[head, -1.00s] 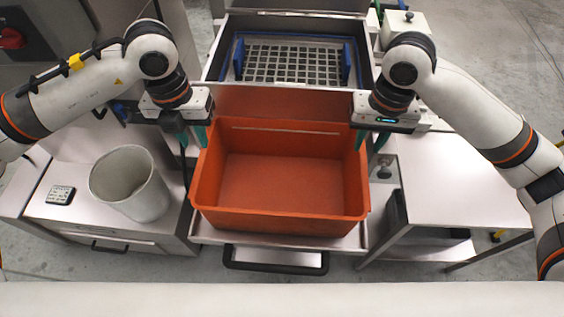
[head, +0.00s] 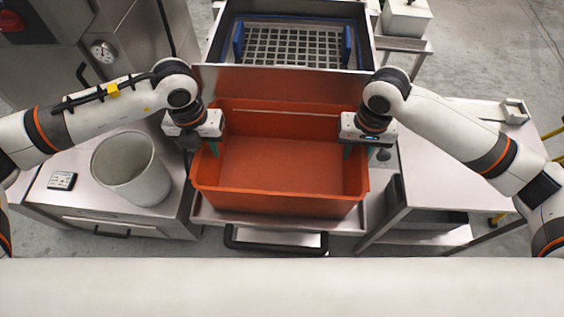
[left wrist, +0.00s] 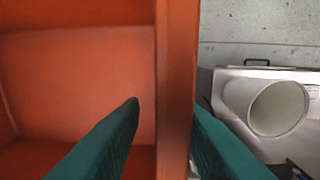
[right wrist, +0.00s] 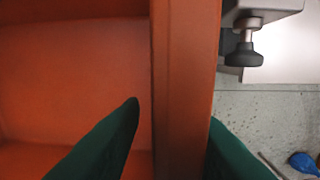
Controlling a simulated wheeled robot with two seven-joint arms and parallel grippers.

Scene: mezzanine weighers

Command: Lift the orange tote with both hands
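The orange tote (head: 275,208) is empty and upright on a metal surface at the middle of the head view. My left gripper (head: 205,151) is at its left wall. In the left wrist view the teal fingers straddle the tote's rim (left wrist: 176,80), one inside and one outside, with a gap beside the inner finger. My right gripper (head: 359,152) is at the right wall. In the right wrist view its fingers also straddle the rim (right wrist: 185,80), with a small gap at the inner finger. Both grippers look open around the rim. The outer fingers are partly hidden.
A grey bin (head: 131,170) stands on the left metal cabinet, beside a small dark keypad (head: 62,180). A steel table (head: 455,165) is at the right. Behind the tote is a metal box with a grid (head: 290,47). A black handle (head: 276,242) is in front.

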